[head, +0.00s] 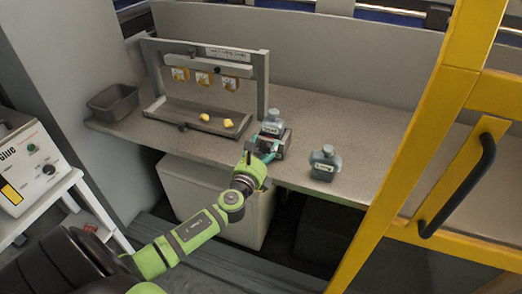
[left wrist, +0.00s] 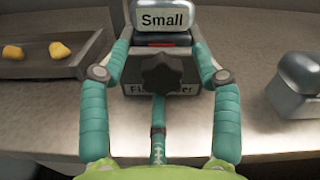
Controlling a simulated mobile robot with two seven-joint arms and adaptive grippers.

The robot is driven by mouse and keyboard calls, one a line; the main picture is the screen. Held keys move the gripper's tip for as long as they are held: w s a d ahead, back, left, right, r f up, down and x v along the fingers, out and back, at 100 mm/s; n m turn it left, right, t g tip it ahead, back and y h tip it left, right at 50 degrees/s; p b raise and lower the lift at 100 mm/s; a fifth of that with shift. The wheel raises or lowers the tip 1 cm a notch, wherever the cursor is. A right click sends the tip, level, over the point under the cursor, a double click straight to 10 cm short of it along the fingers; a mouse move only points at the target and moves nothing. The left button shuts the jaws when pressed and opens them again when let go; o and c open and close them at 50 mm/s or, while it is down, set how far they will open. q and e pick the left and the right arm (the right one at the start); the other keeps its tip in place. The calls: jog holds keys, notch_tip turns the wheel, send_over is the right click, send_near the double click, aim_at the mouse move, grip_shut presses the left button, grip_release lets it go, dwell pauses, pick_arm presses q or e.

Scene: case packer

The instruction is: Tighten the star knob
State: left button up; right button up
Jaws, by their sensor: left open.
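The star knob (left wrist: 168,75) is dark, with rounded lobes, on the front of a small grey fixture (left wrist: 95,70) in the left wrist view. A partly hidden label sits below the knob. A grey container marked "Small" (left wrist: 162,18) stands at the fixture; it also shows in the head view (head: 273,122). My left gripper (left wrist: 160,52) is open, with a teal finger on each side of the knob; contact cannot be told. In the head view the left gripper (head: 266,151) is at the bench's front edge, and the knob cannot be made out. My right gripper is not in view.
A second grey container (head: 325,163) stands to the right on the bench. A shallow tray (head: 180,113) with yellow pieces lies left, under a grey frame (head: 265,85). A grey bin (head: 113,102) is at far left. A yellow door frame (head: 405,165) with a black handle (head: 458,188) rises at right.

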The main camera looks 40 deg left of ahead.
pick_arm(q)
jog(key=v, duration=1.2)
jog(key=shift+a, duration=0.1)
